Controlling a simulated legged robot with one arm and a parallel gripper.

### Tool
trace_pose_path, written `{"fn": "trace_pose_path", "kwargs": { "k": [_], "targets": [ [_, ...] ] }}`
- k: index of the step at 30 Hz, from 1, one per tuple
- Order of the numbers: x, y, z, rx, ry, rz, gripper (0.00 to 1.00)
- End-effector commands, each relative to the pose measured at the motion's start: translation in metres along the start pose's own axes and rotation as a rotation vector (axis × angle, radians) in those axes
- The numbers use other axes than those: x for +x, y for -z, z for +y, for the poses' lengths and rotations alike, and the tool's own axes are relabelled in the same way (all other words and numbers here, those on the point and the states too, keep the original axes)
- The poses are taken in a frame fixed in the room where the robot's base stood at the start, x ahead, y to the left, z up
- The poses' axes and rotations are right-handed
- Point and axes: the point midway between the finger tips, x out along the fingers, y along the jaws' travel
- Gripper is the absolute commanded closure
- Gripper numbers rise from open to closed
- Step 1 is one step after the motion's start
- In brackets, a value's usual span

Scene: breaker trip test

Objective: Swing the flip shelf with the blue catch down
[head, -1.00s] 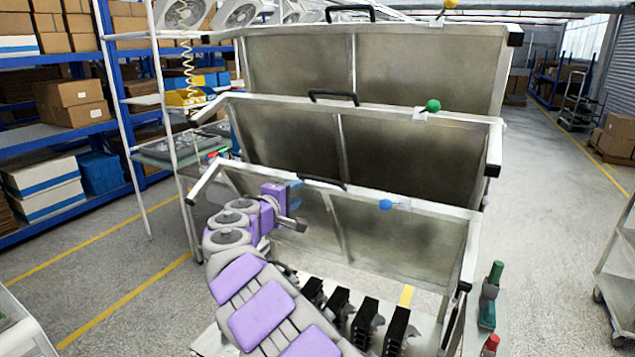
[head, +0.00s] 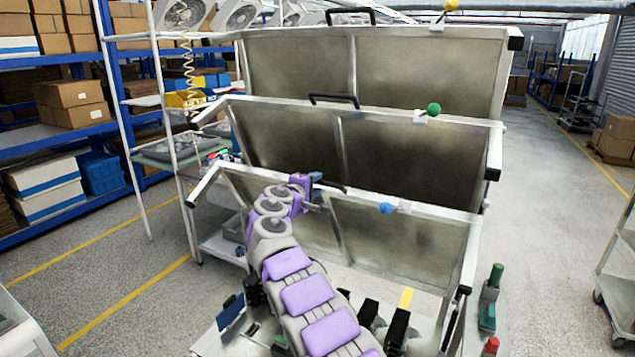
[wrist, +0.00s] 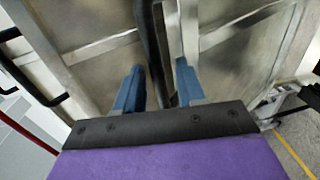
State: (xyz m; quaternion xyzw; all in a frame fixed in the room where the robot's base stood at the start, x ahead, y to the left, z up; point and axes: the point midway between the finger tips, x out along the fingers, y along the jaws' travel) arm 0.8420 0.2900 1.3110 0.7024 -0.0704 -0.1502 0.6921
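The front flip shelf (head: 403,240) stands swung up, a tilted metal panel in a pale frame. Its blue catch (head: 386,208) sits on the top rail, right of the middle. Its black handle is on the same rail, largely hidden by my arm in the head view; in the wrist view a black handle bar (wrist: 152,45) runs down between my fingers. My gripper (wrist: 158,85) is at that handle, its two blue fingers apart on either side of the bar. I cannot tell whether they touch it. The gripper also shows in the head view (head: 318,184).
Behind stand two more raised shelves, one with a green catch (head: 433,109), one with a yellow catch (head: 451,5). Black parts (head: 396,330) sit on the base below. A green-topped device (head: 490,295) stands at the right. The floor (head: 553,240) there is partly clear.

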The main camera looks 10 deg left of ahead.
Motion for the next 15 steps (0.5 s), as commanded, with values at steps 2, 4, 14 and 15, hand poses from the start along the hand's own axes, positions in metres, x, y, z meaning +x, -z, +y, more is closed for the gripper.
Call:
{"fn": "trace_pose_path", "kwargs": {
  "k": [2, 4, 14, 15],
  "targets": [
    [0.005, 0.002, 0.002, 0.003, 0.001, 0.003, 0.61],
    [0.01, 0.001, 0.003, 0.002, 0.0, 0.0, 0.61],
    [0.021, -0.001, 0.001, -0.002, -0.004, -0.004, 0.61],
    [0.021, -0.001, 0.001, -0.002, -0.004, -0.004, 0.61]
  ]
}}
